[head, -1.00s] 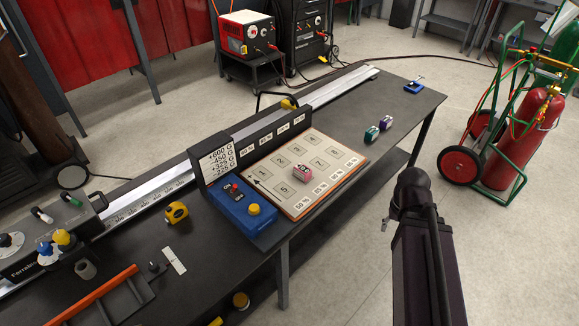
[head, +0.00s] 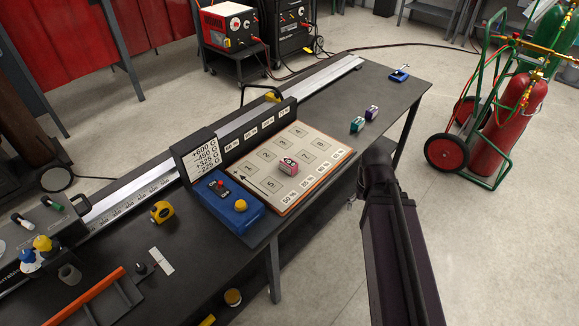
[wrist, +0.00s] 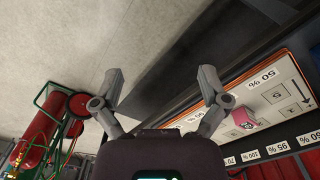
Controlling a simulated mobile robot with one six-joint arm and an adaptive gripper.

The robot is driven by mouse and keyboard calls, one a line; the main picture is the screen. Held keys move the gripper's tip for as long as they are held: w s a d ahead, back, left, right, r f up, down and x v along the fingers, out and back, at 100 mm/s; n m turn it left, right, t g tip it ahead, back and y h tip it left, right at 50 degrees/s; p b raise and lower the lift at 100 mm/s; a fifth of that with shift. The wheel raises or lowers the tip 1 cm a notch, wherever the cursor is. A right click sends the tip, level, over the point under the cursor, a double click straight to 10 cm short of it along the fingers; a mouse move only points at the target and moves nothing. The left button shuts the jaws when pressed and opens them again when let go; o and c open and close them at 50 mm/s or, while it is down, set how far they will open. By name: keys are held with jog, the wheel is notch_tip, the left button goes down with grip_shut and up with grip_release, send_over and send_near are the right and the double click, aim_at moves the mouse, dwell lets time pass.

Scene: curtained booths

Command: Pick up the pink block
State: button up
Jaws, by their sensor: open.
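The pink block (head: 288,166) sits on the numbered board (head: 318,187) on the dark workbench, near the board's middle. It also shows in the wrist view (wrist: 244,118), to the right of my gripper. My gripper (wrist: 163,82) is open and empty in the wrist view, its two fingers spread wide. It is off to the side of the block, over the bench edge and floor, not touching it. In the head view my dark arm stands at the front right of the bench, and the fingers cannot be made out there.
A blue control box (head: 228,203) and an upright label panel (head: 240,140) border the board. A teal block (head: 357,125) and a purple block (head: 372,113) stand farther along the bench.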

jog(key=w+a+f+n+t+h+b, duration=0.1)
jog(key=w+a+f+n+h+b, duration=0.25)
jog(key=w+n, duration=0.2)
jog(key=n+t+h+b, duration=0.5)
jog(key=n+b, duration=0.4)
jog(key=n, duration=0.7)
send_near(287, 164)
jog(key=shift+t+y, duration=0.45)
jog(key=shift+t, duration=0.15)
jog(key=s+d+f, duration=0.1)
jog(key=d, duration=0.2)
jog(key=s+d+f, duration=0.1)
jog(key=s+d, duration=0.1)
jog(key=d, duration=0.1)
jog(key=s+d+f, duration=0.1)
jog(key=s+d, duration=0.1)
jog(key=d, duration=0.1)
jog(key=shift+d, duration=0.2)
jog(key=a+n+t+b, duration=0.1)
jog(key=a+n, duration=0.1)
jog(key=a, duration=0.1)
jog(key=a+r+n+t+b, duration=0.1)
jog(key=a+n, duration=0.1)
jog(key=a, duration=0.1)
jog(key=w+a+n+t+b, duration=0.1)
jog(key=a+n, duration=0.1)
jog(key=a, duration=0.1)
jog(key=shift+a+r+n+t, duration=0.25)
jog(key=shift+a+n+t, duration=0.05)
jog(key=shift+n, duration=0.05)
